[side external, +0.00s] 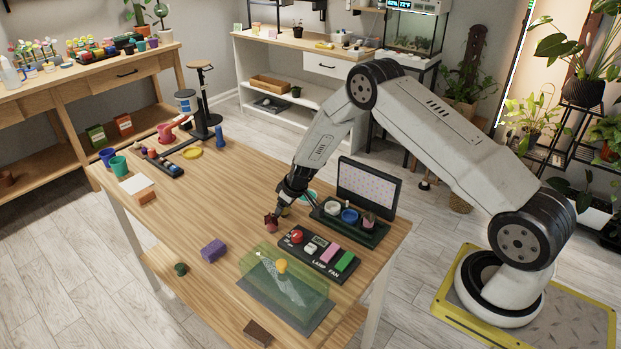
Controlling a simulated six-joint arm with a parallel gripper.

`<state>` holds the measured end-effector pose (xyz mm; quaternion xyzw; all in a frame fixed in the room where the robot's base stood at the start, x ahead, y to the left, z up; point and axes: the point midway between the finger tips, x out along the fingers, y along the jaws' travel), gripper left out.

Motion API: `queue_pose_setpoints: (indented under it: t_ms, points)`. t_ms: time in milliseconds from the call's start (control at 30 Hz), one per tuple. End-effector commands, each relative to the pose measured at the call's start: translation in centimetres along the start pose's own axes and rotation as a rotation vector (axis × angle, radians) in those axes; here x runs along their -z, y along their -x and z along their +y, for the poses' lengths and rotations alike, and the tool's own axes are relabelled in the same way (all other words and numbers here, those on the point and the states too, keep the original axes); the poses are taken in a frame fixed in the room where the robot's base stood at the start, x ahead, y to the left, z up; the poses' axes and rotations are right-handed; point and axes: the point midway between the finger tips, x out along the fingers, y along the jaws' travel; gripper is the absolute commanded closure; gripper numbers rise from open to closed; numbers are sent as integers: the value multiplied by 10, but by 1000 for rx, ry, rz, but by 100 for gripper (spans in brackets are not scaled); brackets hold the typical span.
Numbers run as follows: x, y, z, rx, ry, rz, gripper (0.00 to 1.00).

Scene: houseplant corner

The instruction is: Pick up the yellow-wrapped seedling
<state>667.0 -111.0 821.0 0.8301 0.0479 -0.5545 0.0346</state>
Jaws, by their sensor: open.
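My gripper (284,206) is open and points down, low over the right part of the wooden table. A small dark red thing (271,222) is just left of and below its fingers; I cannot tell whether they touch. A small yellowish thing shows close under the fingers, partly hidden by them. A rounded yellow thing (281,266) shows at the green see-through sheet or cover (310,284) in front of my gripper, with a pale grey shape beside it. I cannot tell which yellow thing is the wrapped seedling, as both are very small.
A black control panel (316,262) with coloured buttons lies right of my gripper. Behind it are a dark tray (352,232) with small cups and an upright panel (368,188). A purple block (213,250) lies to the left. The table's middle is clear.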

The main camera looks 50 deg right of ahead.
Motion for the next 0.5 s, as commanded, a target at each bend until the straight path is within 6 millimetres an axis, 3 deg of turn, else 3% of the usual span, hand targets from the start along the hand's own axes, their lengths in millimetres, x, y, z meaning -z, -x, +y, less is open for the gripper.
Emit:
queue_pose_setpoints:
  t_ms: [500]
  points:
    - [0, -9, 0, 0, 1, -1, 15]
